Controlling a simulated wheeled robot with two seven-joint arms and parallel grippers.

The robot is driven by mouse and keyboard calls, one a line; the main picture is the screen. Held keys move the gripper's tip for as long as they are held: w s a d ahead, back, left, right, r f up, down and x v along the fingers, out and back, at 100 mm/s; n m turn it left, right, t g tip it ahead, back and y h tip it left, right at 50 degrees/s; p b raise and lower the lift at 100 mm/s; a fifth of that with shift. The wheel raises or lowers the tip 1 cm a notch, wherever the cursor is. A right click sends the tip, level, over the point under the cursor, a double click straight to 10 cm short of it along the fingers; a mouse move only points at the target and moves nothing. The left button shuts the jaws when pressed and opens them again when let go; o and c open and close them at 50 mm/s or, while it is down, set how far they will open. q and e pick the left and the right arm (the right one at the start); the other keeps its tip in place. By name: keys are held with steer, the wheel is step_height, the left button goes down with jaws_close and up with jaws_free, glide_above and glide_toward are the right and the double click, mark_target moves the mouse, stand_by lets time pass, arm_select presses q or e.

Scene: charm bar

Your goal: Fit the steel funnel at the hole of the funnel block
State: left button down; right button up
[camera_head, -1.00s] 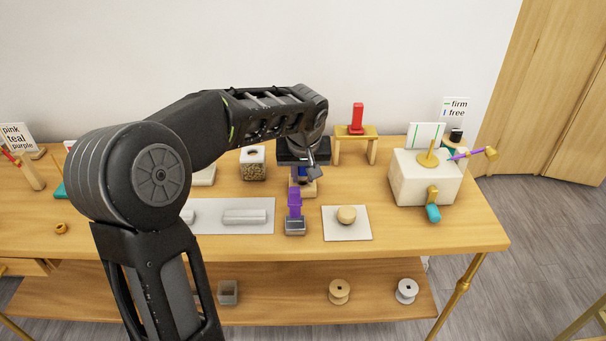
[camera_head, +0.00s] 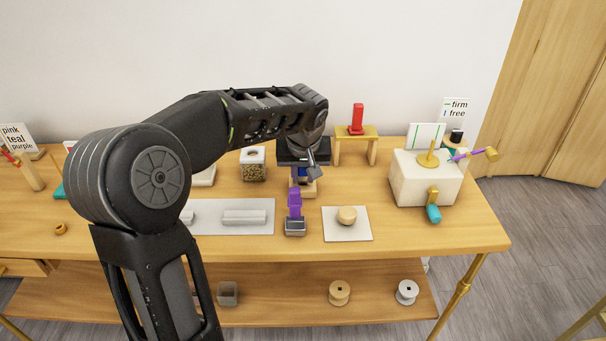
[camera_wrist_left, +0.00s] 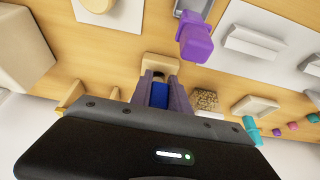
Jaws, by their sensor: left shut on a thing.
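My left gripper (camera_head: 303,172) is at the back middle of the table, largely covered by its own wrist in the head view. In the left wrist view its fingers (camera_wrist_left: 160,82) are closed around a small, mostly hidden thing, which I take to be the steel funnel; a dark grey bit (camera_wrist_left: 159,74) shows between the tips. A blue part shows between the fingers. The light wooden block (camera_head: 309,190), seemingly the funnel block, is right at the fingertips; it also shows in the left wrist view (camera_wrist_left: 160,62). Its hole is hidden, so I cannot tell whether they touch.
A purple piece (camera_head: 295,203) on a grey base (camera_head: 295,227) stands in front of the block. A jar (camera_head: 253,165) is to the left, a white pad (camera_head: 362,230) with a wooden knob to the right. A cream box (camera_head: 408,181) stands further right.

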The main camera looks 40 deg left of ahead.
mark_target(303, 192)
stand_by(0.4)
arm_select(q)
steer(key=shift+f+b, duration=0.25)
steer(key=shift+b, duration=0.1)
steer(key=shift+f+b, duration=0.3)
steer(key=shift+f+b, duration=1.15)
steer(key=shift+f, duration=0.1)
steer(key=c, duration=1.2)
jaws_free()
steer(key=shift+o, duration=0.2)
steer(key=shift+r, duration=0.1)
steer(key=v, duration=0.7)
steer(key=shift+r, duration=0.3)
